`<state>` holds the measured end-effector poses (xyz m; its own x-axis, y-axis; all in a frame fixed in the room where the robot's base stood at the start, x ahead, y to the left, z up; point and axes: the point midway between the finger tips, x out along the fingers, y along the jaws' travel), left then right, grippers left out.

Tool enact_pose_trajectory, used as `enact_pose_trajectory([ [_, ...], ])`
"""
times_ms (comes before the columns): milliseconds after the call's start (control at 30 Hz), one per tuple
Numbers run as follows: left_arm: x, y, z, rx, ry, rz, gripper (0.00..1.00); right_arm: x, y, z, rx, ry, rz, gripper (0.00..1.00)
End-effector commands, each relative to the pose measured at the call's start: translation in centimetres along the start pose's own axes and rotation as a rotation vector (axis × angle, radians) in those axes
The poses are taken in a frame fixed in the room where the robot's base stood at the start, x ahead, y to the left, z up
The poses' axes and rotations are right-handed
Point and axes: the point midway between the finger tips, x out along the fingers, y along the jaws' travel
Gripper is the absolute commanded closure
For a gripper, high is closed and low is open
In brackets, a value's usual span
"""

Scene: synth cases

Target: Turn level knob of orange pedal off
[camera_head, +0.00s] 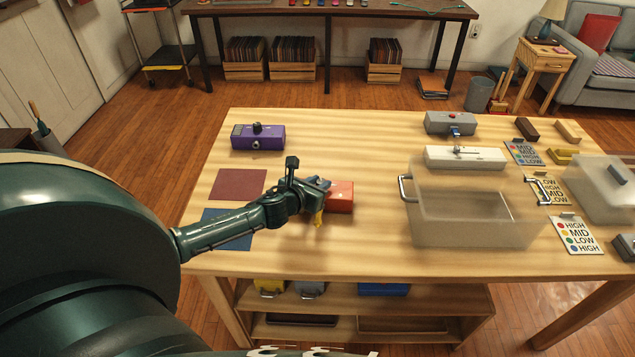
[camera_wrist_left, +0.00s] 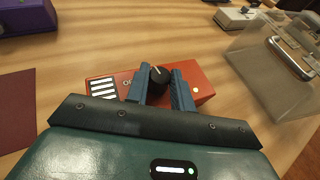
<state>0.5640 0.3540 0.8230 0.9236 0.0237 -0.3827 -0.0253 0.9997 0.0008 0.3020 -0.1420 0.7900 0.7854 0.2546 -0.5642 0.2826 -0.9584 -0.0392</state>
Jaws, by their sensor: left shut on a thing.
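The orange pedal (camera_head: 341,199) lies on the wooden table, left of the clear bin. In the left wrist view the orange pedal (camera_wrist_left: 198,77) shows a striped patch at its left end and a pale round spot at its right end. Its black knob (camera_wrist_left: 159,75) with a light pointer line stands between the two blue fingers of my left gripper (camera_wrist_left: 160,88). In the head view my left gripper (camera_head: 318,190) is over the pedal's left part and hides the knob. It is shut on the knob. My right gripper is not in view.
A purple pedal (camera_head: 258,137), a grey pedal (camera_head: 450,123) and a white pedal (camera_head: 465,157) stand farther back. A clear bin (camera_head: 425,235) is to the right. Red (camera_head: 238,185) and blue (camera_head: 222,236) mats lie left. Label cards (camera_head: 577,236) lie at the right.

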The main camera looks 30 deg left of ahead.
Motion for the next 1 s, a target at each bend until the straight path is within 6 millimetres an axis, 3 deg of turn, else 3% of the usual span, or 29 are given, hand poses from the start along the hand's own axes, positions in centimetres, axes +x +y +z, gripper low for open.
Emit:
enact_pose_trajectory([
  [600, 0.26, -1.06, 0.29, -0.222, -0.001, 0.522, 0.99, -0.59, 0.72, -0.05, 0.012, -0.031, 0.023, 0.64],
  [1000, 0.48, -1.21, 0.30, -0.311, -0.001, 0.743, 0.99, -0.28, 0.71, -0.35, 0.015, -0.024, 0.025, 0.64],
])
